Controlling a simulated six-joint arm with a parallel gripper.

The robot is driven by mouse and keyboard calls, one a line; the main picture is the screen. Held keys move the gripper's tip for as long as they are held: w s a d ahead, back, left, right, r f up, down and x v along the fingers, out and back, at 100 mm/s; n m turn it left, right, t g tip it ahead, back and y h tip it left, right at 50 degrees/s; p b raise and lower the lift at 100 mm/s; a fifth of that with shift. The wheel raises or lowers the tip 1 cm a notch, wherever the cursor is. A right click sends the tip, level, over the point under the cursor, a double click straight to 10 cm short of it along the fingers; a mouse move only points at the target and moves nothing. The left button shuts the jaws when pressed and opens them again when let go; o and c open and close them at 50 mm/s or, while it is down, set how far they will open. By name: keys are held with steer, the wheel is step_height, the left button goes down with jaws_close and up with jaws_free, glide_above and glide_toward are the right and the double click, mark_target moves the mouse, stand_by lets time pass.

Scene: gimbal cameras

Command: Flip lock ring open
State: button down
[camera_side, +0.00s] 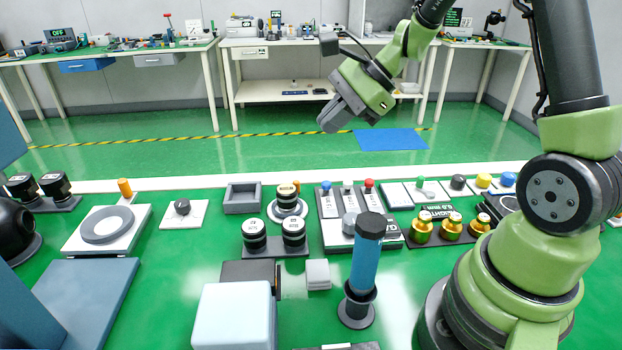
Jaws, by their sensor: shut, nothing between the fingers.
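My gripper (333,117) is shut and empty, high above the bench's far edge and well to the right of the ring. It touches nothing.
A blue cylinder (367,258) stands upright at the front, near a pale blue box (232,315). Black stacked cylinders (254,235), a grey tray (241,199), a panel with coloured levers (347,205) and gold knobs (422,228) crowd the middle and right.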

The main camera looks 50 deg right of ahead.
mark_target(298, 181)
steer(key=w+d+f+m+t+h, duration=0.1)
steer(key=w+d+f+m, duration=0.1)
steer(key=d+f+m, duration=0.6)
step_height(298, 181, down, 3)
steer(key=shift+d+m+t, duration=0.2)
steer(key=shift+m+t, duration=0.1)
steer(key=shift+w, duration=0.1)
steer(key=x, duration=1)
steer(key=shift+a, duration=0.1)
steer(key=shift+w+n+y, duration=0.35)
steer(key=shift+n+y, duration=0.15)
steer(key=shift+n, duration=0.2)
steer(key=shift+w+n+g+y, duration=0.5)
steer(key=shift+w+n+g, duration=0.15)
steer(key=shift+n+g, duration=0.2)
steer(key=shift+w+a, duration=0.25)
steer(key=shift+w, duration=0.4)
steer(key=shift+w+a, duration=0.25)
steer(key=shift+w, duration=0.45)
steer(key=shift+s, duration=0.1)
